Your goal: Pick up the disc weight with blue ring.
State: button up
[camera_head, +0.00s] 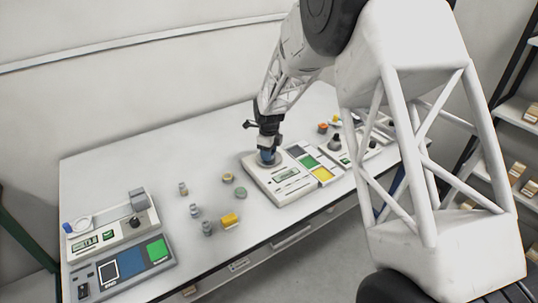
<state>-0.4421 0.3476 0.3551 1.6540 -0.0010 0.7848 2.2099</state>
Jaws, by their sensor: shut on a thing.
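My gripper (268,158) points down over the pan of the middle weighing scale (288,187). It is shut at a small blue-coloured thing right at or just above the pan. I take this as the disc weight with blue ring, but its shape and ring are mostly hidden by the fingers. Whether it touches the pan cannot be told. Two other low discs lie on the table left of the scale: one with a yellowish top (228,178) and one greenish (240,192).
Several small grey cylinder weights (195,211) and a yellow block (230,220) stand left of the scale. Another scale (105,238) with a coloured panel (122,265) is at the table's left end. More devices stand at right. The back left of the table (130,165) is clear.

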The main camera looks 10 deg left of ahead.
jog(key=shift+r, duration=0.1)
jog(key=shift+r, duration=1.45)
jog(key=shift+s+d+r, duration=0.1)
jog(key=shift+s+r, duration=0.1)
jog(key=shift+r, duration=0.05)
jog(key=s+d, duration=0.2)
jog(key=s, duration=0.2)
jog(key=s+d+r, duration=0.1)
jog(key=s+d, duration=0.1)
jog(key=s, duration=0.3)
jog(key=s+d, duration=0.2)
jog(key=s, duration=0.3)
jog(key=shift+d+r, duration=0.2)
jog(key=shift+d, duration=0.05)
jog(key=shift+s, duration=0.15)
